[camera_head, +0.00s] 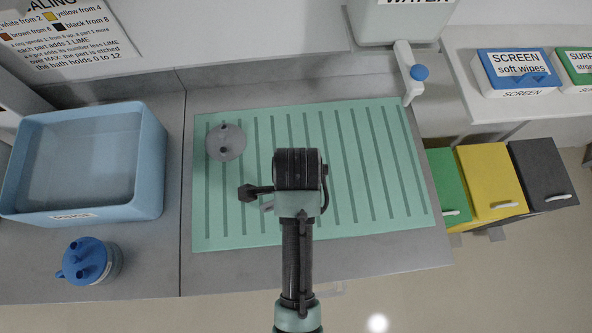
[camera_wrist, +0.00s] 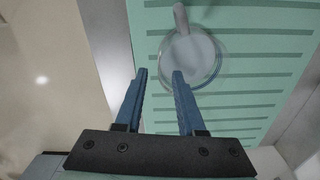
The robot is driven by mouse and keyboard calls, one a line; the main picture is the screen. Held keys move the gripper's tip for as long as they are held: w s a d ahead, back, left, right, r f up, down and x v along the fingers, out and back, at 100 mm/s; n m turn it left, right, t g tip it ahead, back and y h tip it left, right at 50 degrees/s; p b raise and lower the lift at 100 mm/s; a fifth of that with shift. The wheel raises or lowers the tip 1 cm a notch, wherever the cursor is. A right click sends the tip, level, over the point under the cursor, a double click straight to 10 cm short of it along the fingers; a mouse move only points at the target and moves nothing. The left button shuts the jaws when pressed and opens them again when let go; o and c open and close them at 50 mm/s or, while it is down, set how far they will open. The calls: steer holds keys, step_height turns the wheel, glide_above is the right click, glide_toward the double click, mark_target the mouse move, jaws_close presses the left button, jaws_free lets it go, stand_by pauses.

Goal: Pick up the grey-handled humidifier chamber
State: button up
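A blue-topped chamber (camera_head: 92,262) stands on the counter at front left, before a blue basin (camera_head: 148,175). A water tank (camera_head: 400,22) with a blue-knobbed tap is at the back. Wipe boxes (camera_head: 518,72) and coloured bins (camera_head: 490,180) are right. The mat's right part is clear.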

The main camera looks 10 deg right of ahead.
steer(key=shift+w+a+f+p, duration=0.1)
steer(key=shift+f+p, duration=0.3)
steer(key=shift+f, duration=1.55)
steer(key=shift+a+f+p, duration=0.1)
steer(key=shift+f+p, duration=0.3)
steer(key=shift+f, duration=1.55)
steer(key=shift+d, duration=0.1)
jaws_close()
